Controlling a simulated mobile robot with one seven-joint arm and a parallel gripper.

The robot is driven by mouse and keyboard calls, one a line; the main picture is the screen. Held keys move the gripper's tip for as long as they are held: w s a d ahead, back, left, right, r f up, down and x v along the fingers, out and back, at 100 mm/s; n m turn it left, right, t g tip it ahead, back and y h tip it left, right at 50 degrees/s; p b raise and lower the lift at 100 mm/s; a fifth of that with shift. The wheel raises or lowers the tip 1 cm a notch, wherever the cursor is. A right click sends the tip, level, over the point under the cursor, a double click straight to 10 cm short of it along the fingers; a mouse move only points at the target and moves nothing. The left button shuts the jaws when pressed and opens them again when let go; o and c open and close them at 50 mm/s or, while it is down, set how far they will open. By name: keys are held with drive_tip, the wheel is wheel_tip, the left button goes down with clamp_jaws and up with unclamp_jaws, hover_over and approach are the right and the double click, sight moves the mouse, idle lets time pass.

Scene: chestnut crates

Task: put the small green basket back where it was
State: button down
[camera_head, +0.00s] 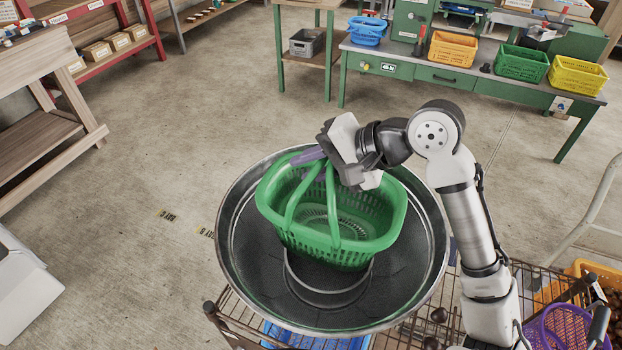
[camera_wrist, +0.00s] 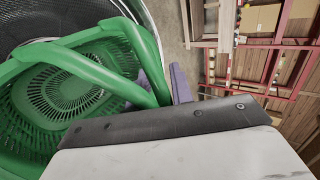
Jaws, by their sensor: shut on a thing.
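A green plastic basket (camera_head: 330,240) with slotted walls and two looped handles is over a wide round metal pan (camera_head: 432,262). The basket appears empty. I cannot tell whether the basket's bottom touches the pan. Another green basket (camera_head: 521,63) stands on the green workbench (camera_head: 470,82) at the back right.
The workbench also holds a blue basket (camera_head: 367,30), an orange basket (camera_head: 453,49) and a yellow basket (camera_head: 577,76). A wire rack (camera_head: 235,318) lies under the pan. A purple basket (camera_head: 562,325) is at the lower right. Concrete floor (camera_head: 150,165) is open at left.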

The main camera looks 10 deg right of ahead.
drive_tip(key=shift+f, duration=2)
drive_tip(key=shift+f, duration=0.1)
drive_tip(key=c, duration=1.2)
unclamp_jaws()
drive_tip(key=b+v, duration=0.2)
drive_tip(key=v, duration=1)
drive_tip(key=shift+r, duration=0.2)
